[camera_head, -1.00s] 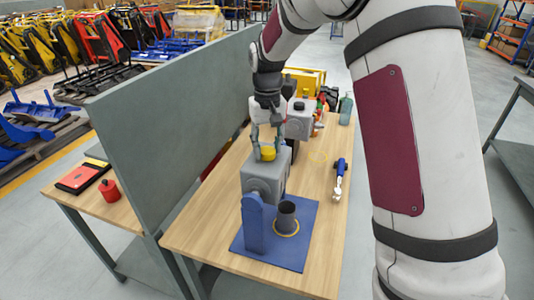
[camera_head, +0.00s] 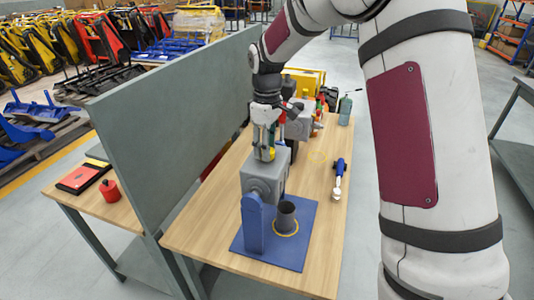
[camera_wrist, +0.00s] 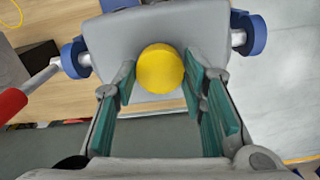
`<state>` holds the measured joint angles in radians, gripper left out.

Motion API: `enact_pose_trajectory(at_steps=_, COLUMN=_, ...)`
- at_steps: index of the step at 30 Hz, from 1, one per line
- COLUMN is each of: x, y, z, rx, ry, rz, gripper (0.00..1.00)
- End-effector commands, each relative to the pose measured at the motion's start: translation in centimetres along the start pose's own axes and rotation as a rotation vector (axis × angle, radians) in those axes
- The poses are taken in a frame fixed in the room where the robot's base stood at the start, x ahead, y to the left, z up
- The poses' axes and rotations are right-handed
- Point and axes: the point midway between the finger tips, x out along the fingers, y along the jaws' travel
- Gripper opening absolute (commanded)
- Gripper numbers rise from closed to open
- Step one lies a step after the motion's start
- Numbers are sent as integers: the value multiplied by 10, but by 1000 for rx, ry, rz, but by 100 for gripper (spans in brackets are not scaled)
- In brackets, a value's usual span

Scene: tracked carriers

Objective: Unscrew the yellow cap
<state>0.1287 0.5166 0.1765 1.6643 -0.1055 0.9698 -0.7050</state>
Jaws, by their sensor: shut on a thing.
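The yellow cap (camera_wrist: 160,69) sits on top of a grey box-shaped container (camera_wrist: 108,42). In the head view the cap (camera_head: 266,154) is mostly hidden behind the fingers, and the grey container (camera_head: 262,178) is held on a blue stand (camera_head: 253,222). My gripper (camera_wrist: 158,80) is shut on the yellow cap, with a green-padded finger on each side of it. In the head view my gripper (camera_head: 265,145) reaches down onto the cap from above. Whether the cap has lifted off the container cannot be told.
The blue base (camera_head: 283,251) carries a dark cup (camera_head: 287,214) with a yellow ring. A blue-handled tool (camera_head: 339,172) lies to the right on the wooden table (camera_head: 205,227). A grey partition (camera_head: 170,130) stands close on the left. Other items crowd the back.

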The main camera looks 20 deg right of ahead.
Motion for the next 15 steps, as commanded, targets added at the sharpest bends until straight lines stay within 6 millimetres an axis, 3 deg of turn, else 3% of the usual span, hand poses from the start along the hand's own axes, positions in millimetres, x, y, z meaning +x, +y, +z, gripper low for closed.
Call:
enact_pose_trajectory(at_steps=6, x=1, y=0, z=0, rx=-247, ry=0, rz=-1, gripper=14)
enact_pose_trajectory(at_steps=15, x=1, y=0, z=0, rx=-285, ry=0, rz=-1, gripper=14)
